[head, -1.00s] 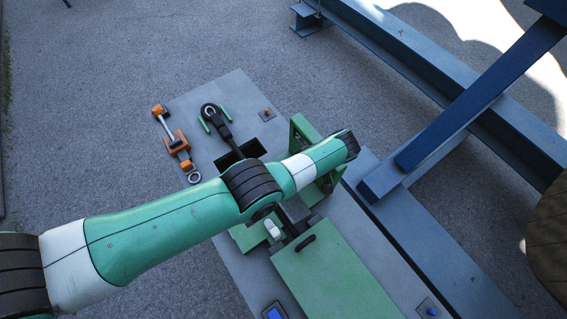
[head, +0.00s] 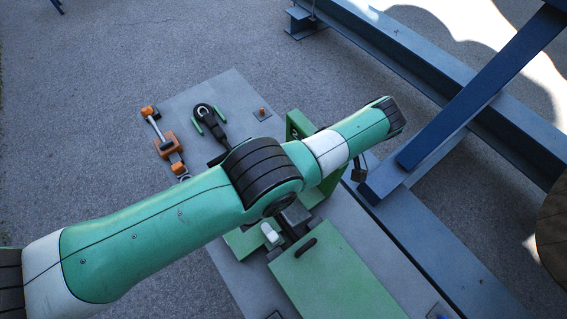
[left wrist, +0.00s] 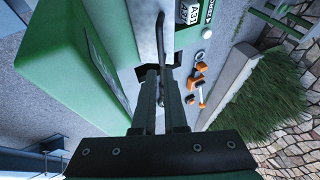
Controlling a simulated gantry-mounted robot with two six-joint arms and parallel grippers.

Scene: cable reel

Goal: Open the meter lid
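A green panel with a dark handle (head: 306,246) lies at the lower middle of the head view; I take this panel (head: 345,285) for the meter lid, though no label shows it. It looks flat and closed. A thin curved bar (left wrist: 161,30) lies just past the tips; contact is unclear. My right gripper is out of view.
Orange tools (head: 165,145) and a black ring tool (head: 208,117) lie on the grey bench (head: 235,90). Blue beams (head: 450,120) stand at the right.

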